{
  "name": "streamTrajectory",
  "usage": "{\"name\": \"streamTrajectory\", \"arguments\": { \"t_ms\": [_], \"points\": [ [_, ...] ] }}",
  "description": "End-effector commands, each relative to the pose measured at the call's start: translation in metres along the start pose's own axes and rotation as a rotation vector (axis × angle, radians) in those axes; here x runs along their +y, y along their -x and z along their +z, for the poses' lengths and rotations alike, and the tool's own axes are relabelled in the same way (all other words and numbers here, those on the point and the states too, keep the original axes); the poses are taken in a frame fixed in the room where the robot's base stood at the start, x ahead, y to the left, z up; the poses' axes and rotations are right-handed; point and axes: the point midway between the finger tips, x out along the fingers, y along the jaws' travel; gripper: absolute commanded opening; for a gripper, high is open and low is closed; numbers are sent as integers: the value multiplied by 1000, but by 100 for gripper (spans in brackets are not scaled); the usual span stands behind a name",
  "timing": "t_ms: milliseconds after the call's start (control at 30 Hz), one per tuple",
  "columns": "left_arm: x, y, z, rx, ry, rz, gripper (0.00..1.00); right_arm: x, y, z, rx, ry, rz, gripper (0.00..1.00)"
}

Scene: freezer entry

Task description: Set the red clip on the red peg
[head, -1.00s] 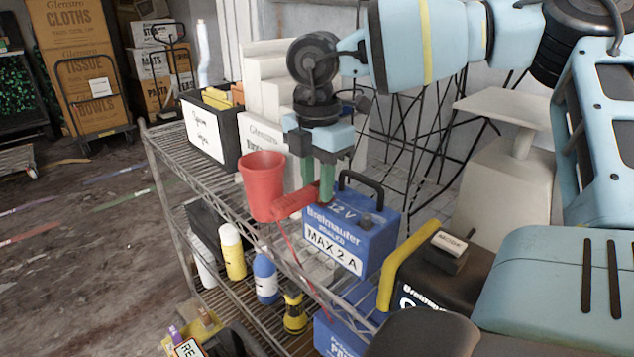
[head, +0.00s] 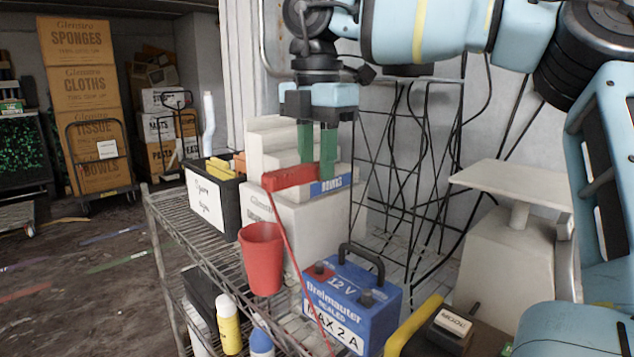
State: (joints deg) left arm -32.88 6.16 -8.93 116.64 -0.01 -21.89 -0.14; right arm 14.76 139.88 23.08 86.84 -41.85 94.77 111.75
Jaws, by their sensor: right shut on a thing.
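My right gripper (head: 317,168), with green fingers, is shut on the red clip (head: 289,179). The clip lies roughly level, its body extending left of the fingers. A thin red cable (head: 290,250) hangs from its left end, past the front of the battery. The blue 12 V battery (head: 352,305) stands on the shelf below, with a black carry handle. The red peg (head: 318,268) is a short terminal at the battery's top left, and the clip is clear above it. My left gripper is out of view.
A red bucket (head: 262,258) stands just left of the battery on the wire shelf. White boxes (head: 305,225) stand behind it, and a black bin (head: 212,195) is further left. A yellow-handled item (head: 410,328) is at the right front. The air above the battery is free.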

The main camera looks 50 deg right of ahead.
Motion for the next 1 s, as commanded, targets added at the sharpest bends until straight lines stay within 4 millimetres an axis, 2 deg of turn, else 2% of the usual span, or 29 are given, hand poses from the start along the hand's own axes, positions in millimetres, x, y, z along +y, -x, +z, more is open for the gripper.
{"name": "streamTrajectory", "arguments": {
  "t_ms": [133, 467, 1000],
  "points": [
    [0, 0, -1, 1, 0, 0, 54, 0, 9, 0, -1, 1, 1, 3],
    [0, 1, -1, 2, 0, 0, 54, 0, 13, 0, 0, 1, 1, 3],
    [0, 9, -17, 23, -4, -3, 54, 0, 30, 0, -1, 0, 2, 3]
  ]
}}
